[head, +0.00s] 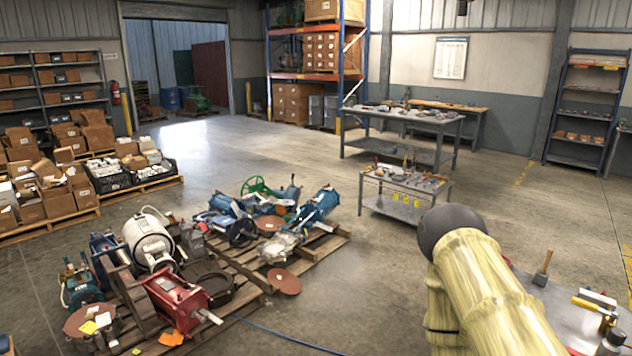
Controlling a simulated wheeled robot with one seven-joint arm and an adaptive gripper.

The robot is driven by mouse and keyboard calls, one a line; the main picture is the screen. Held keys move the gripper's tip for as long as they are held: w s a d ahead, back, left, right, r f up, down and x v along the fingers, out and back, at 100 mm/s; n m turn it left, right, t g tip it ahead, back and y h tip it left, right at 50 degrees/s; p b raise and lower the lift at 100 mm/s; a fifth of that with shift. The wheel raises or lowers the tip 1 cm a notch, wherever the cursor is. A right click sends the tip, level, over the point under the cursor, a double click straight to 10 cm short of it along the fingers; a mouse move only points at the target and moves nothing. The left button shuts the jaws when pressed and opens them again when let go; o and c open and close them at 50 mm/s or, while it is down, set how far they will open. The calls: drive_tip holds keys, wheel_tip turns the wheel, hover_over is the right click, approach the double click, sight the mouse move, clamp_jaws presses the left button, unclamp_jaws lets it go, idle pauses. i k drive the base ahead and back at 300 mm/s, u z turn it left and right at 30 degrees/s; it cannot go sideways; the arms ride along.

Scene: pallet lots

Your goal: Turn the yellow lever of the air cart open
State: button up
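At the lower right edge, a yellow bar (590,304) sits on a metal fitting above a grey surface (562,306). It may be the yellow lever of the air cart, but I cannot tell. No air cart shows clearly, since the picture edge cuts this area off. My arm (485,295), in a pale yellow sleeve with a dark rounded end, rises from the bottom right and hides part of the floor and the grey surface. My gripper does not show.
Pallets with motors, pumps and valves (184,302) fill the lower left and middle floor. A blue hose (290,339) runs along the floor. A hammer (542,268) is on the grey surface. A low tool cart (392,207) and a workbench (402,119) stand beyond. Open floor lies at right.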

sight(581, 302)
drive_tip(key=z, duration=1.1)
drive_tip(key=k, duration=0.65)
drive_tip(key=u, duration=0.75)
drive_tip(key=i, duration=0.75)
drive_tip(key=z, duration=0.55)
drive_tip(key=i, duration=0.7)
drive_tip(key=z, duration=0.75)
